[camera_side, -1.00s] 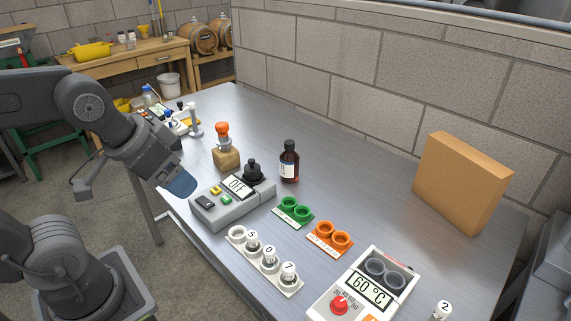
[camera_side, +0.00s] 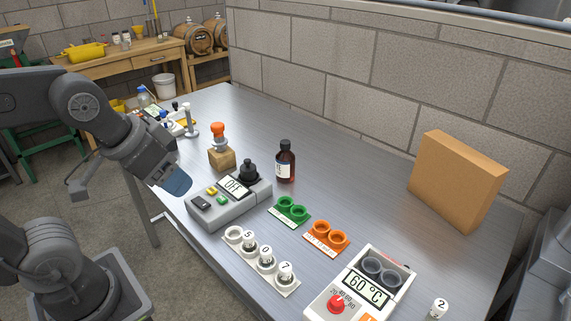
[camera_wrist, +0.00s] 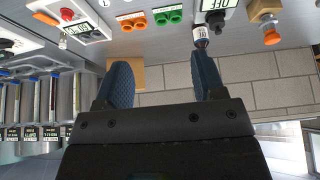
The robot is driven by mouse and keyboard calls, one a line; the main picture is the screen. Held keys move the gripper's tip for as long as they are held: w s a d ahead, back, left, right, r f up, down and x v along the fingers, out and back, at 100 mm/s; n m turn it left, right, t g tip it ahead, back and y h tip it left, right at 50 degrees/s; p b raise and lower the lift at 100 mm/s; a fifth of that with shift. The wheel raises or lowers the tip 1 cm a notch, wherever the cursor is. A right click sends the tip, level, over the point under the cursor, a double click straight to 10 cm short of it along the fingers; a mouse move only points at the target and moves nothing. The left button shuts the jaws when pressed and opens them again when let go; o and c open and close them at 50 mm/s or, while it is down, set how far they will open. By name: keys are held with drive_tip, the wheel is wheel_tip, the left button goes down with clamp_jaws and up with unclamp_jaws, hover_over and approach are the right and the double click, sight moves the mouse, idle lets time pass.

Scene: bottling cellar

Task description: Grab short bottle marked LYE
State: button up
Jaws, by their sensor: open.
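A brown bottle with a black cap and a white label (camera_side: 285,162) stands upright on the metal table, behind the grey device with the OFF display. Its label is too small to read, so I cannot tell whether it says LYE. In the wrist view, which is upside down, a bottle with a white label (camera_wrist: 200,33) shows at the top, just beyond the tip of the right finger and partly hidden. My gripper (camera_side: 177,182) is at the left of the table, apart from the bottle. In the wrist view my gripper (camera_wrist: 162,82) is open, with nothing between its fingers.
The OFF device (camera_side: 205,211) lies between my gripper and the bottle. A wooden block with an orange-topped item (camera_side: 221,158), green holder (camera_side: 291,211), orange holder (camera_side: 327,238), white vial rack (camera_side: 234,245) and 60 °C heater (camera_side: 345,312) stand nearby. A cardboard box (camera_side: 455,180) stands right.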

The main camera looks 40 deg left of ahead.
drive_tip(key=w+a+r+n+y, duration=0.15)
drive_tip(key=w+r, duration=0.25)
drive_tip(key=w, duration=0.6)
drive_tip(key=n+g+y, duration=0.1)
drive_tip(key=n+g, duration=0.1)
drive_tip(key=n, duration=0.5)
hover_over(285, 142)
drive_tip(key=s+d, duration=0.3)
drive_tip(key=s, duration=0.1)
wheel_tip(285, 142, down, 9)
drive_tip(key=x, duration=0.8)
drive_tip(key=shift+s+a+f, duration=0.1)
drive_tip(key=shift+a, duration=0.05)
drive_tip(key=shift+y, duration=0.25)
drive_tip(key=shift+x, duration=2.75)
drive_tip(key=shift+d, duration=0.2)
clamp_jaws()
